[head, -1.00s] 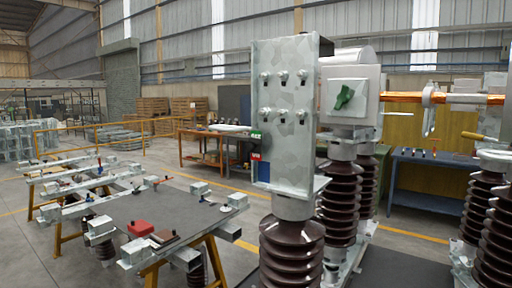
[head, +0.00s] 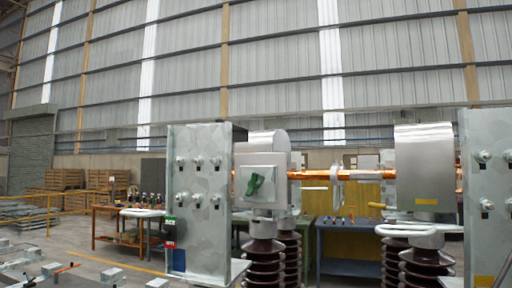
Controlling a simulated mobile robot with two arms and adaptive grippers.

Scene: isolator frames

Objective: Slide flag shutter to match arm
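A green label (head: 169,221) and a red label (head: 170,244) sit one above the other at the left edge of a galvanized plate (head: 205,245) in the head view. A blue patch (head: 179,260) is just right of and below the red one. Their lettering is too small to read, and I cannot tell which piece is the sliding shutter. A copper-coloured arm (head: 312,175) runs level from a grey housing (head: 262,163) to the right, through a clamp-like ring (head: 337,188). A green lever-like piece (head: 255,183) is on the housing's front. Neither gripper shows.
Brown ribbed insulators (head: 265,262) stand below the housing. A second bolted plate (head: 490,190) fills the right edge. A blue bench (head: 345,240) and an orange-brown workbench (head: 125,230) stand behind. Open floor shows at the left, with a yellow rail (head: 30,218).

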